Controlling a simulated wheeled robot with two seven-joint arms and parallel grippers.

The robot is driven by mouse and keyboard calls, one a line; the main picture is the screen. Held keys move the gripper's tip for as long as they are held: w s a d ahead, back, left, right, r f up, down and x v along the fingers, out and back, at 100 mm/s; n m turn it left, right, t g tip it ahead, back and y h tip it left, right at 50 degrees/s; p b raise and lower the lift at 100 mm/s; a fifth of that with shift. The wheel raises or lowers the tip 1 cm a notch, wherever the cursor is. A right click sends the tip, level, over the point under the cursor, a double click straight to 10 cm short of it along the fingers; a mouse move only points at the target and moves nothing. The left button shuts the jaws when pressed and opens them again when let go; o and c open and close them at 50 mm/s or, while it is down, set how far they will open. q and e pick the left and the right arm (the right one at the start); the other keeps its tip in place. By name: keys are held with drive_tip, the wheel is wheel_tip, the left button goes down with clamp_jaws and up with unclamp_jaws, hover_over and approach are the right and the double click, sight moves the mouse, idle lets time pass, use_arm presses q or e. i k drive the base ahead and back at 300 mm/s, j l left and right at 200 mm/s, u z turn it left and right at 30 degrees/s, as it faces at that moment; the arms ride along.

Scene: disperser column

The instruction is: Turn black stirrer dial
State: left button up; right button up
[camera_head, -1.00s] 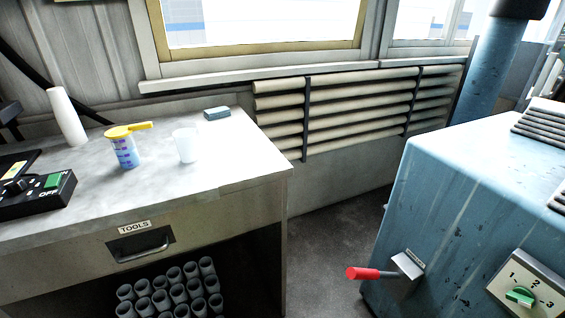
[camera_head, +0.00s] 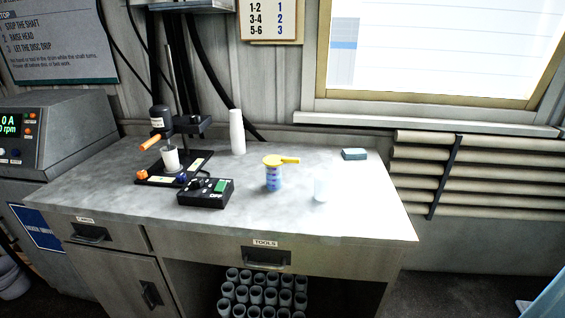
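A small black control box (camera_head: 206,193) lies on the grey bench, left of its middle. A black dial (camera_head: 192,184) sits on its left part, and a green patch with lettering shows on its right part. Behind it stands a black stirrer (camera_head: 159,119) with an orange handle, on a dark base (camera_head: 182,166). A white cup (camera_head: 171,160) stands on that base under the stirrer. The dial's setting is too small to read. Neither of my grippers shows in the view.
The bench top (camera_head: 361,216) holds a yellow-lidded tub (camera_head: 273,176), a translucent cup (camera_head: 321,187), a blue sponge (camera_head: 354,154) and a white cylinder (camera_head: 237,132). A cabinet with a lit display (camera_head: 35,133) stands at left. The bench's front right is clear.

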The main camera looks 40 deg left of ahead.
sight(197, 182)
drive_tip(key=u, duration=1.7)
